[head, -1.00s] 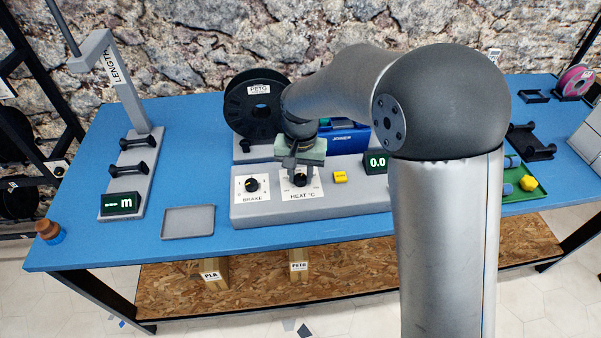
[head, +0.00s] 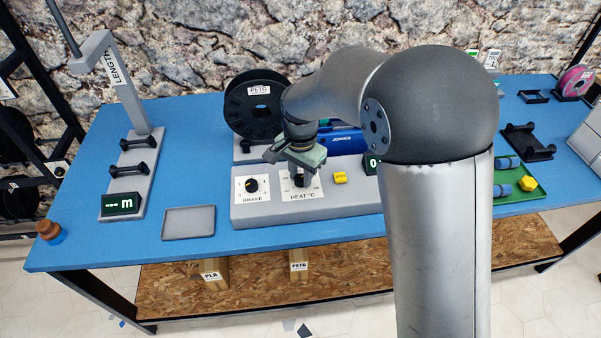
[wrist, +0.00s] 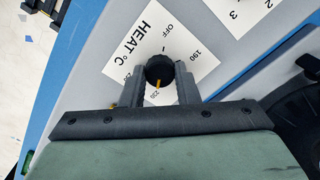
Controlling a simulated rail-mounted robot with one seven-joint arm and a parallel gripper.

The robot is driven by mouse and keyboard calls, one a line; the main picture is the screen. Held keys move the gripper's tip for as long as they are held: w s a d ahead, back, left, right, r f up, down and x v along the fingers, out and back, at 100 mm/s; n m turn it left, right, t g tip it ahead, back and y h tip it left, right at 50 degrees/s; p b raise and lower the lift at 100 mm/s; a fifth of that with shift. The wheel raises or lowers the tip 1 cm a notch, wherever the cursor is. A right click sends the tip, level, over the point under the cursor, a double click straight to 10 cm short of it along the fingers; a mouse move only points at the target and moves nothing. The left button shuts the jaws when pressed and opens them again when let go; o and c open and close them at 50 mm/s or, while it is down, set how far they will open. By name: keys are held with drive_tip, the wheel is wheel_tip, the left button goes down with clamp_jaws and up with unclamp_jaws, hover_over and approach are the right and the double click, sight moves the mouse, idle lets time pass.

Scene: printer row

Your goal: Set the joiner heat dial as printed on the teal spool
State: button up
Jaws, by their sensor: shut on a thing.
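The joiner heat dial (head: 299,180) is a black knob on a white HEAT °C plate on the grey console. My gripper (wrist: 162,75) comes down from above, its two fingers on either side of the knob and shut on it. In the wrist view the yellow pointer of the heat dial (wrist: 159,70) points toward my gripper's body, at a small number that I cannot read surely. OFF and 190 are legible on the plate. A black spool labelled PETG (head: 256,106) stands behind the console.
The brake dial (head: 251,186) is just left of the heat dial, and a yellow button (head: 340,177) is to its right. The blue joiner (head: 346,141) stands behind. An empty grey tray (head: 188,222) lies at left. My arm hides the console's right part.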

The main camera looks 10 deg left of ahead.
sight(301, 178)
drive_tip(key=shift+r, duration=0.1)
drive_tip(key=o, duration=1)
wheel_tip(301, 178, up, 17)
drive_tip(key=shift+r+p, duration=0.2)
drive_tip(key=shift+p, duration=0.15)
drive_tip(key=s+d+n+p, duration=0.1)
drive_tip(key=s+d+p, duration=0.15)
drive_tip(key=d, duration=0.75)
drive_tip(key=s+d+f+n, duration=0.1)
drive_tip(key=s+d+f, duration=0.1)
drive_tip(key=s+d, duration=0.3)
drive_tip(key=s+d+f+n+p, duration=0.1)
drive_tip(key=s+d+f, duration=0.1)
drive_tip(key=s+d, duration=0.4)
drive_tip(key=s+d+f+n, duration=0.2)
drive_tip(key=s+d, duration=0.4)
drive_tip(key=shift+s+p, duration=0.35)
drive_tip(key=shift+s, duration=0.05)
